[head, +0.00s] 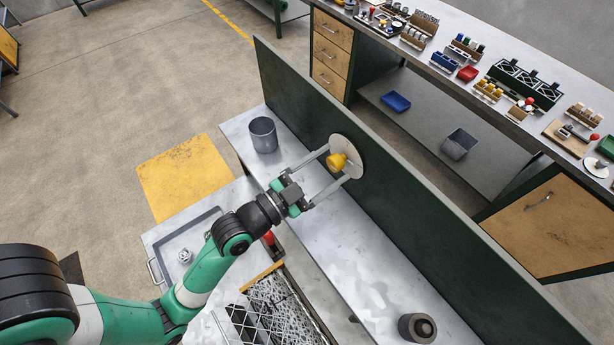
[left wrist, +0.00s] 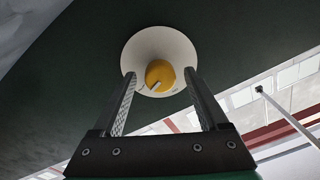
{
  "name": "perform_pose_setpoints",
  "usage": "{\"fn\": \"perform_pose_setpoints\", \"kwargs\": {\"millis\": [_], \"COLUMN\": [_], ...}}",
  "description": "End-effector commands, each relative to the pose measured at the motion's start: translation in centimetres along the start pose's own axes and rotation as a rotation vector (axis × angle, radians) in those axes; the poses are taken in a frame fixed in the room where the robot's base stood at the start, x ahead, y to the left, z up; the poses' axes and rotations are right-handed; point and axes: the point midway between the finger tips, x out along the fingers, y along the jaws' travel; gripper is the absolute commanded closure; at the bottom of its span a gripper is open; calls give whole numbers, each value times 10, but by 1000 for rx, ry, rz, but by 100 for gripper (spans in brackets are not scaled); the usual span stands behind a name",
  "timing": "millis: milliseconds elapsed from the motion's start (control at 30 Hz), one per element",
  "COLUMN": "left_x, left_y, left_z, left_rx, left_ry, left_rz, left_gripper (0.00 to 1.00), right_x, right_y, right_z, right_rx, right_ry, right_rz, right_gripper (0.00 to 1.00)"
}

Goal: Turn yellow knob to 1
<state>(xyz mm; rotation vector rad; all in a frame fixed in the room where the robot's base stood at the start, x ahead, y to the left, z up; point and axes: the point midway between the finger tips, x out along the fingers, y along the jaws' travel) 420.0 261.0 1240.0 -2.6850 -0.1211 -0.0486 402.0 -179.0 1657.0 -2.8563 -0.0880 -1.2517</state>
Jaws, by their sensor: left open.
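The yellow knob (head: 337,162) sits on a round pale dial plate (head: 354,154) on the dark green upright panel. Small dark marks lie near the plate's lower edge; I cannot read any number. My left gripper (head: 336,165) is open, its two long fingers reaching towards the panel on either side of the knob. In the left wrist view the fingers (left wrist: 160,75) show gaps to the knob. My right gripper is not in view.
The green panel (head: 420,205) stands along a grey bench. A grey metal cup (head: 263,134) stands on the bench at left, a dark cylindrical part (head: 417,327) at lower right. A tray (head: 205,235) and a mesh-filled bin (head: 270,310) lie nearer me. The bench's middle is clear.

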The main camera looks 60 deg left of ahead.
Motion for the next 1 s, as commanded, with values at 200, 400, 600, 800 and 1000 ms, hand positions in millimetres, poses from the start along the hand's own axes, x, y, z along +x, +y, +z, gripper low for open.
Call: {"fn": "perform_pose_setpoints", "kwargs": {"millis": [200, 400, 600, 800, 1000], "left_x": [-28, -80, -106, -115, -116], "left_y": [1, 0, 0, 0, 0], "left_z": [3, 3, -1, 0, 0], "left_rx": [-1, -1, -1, 1, 0], "left_ry": [-3, -7, -4, -1, 0], "left_rz": [0, -1, 5, 0, -1], "left_gripper": [23, 23, 23, 23, 23], "right_x": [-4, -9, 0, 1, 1], "right_y": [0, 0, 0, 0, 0], "right_z": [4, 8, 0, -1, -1], "right_rx": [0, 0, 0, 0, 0], "right_ry": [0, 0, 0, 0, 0], "right_rz": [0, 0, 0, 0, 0], "right_gripper": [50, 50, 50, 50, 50]}}
